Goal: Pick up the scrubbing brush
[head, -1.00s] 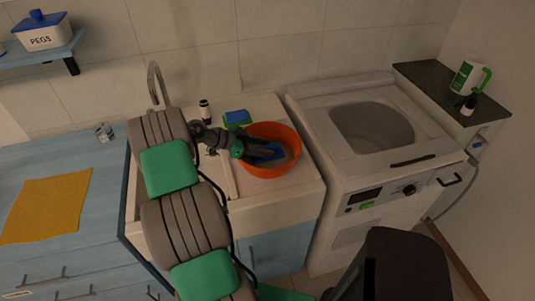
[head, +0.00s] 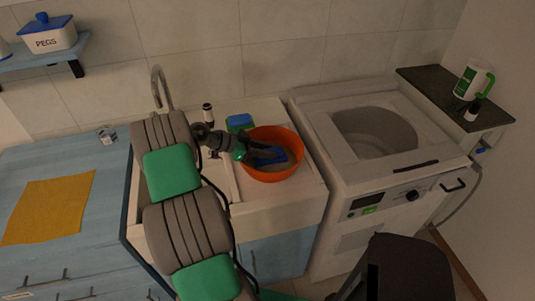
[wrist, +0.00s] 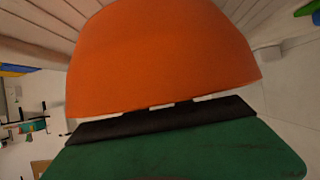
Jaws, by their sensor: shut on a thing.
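The orange bowl (head: 292,142) stands on the sink counter and fills much of the wrist view (wrist: 160,55). A blue scrubbing brush (head: 272,159) lies low inside it, partly covered by my dark fingers. My gripper (head: 264,154) reaches over the bowl's left rim and down into it, shut on the brush. The wrist view shows the gripper's green and black body against the orange wall; the fingertips and brush are hidden there.
A blue and green sponge (head: 239,122) lies behind the bowl, with a small dark bottle (head: 207,112) to its left. The tap (head: 158,88) rises at the back left. A washing machine (head: 315,112) stands close on the right. A yellow cloth (head: 48,210) lies on the left counter.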

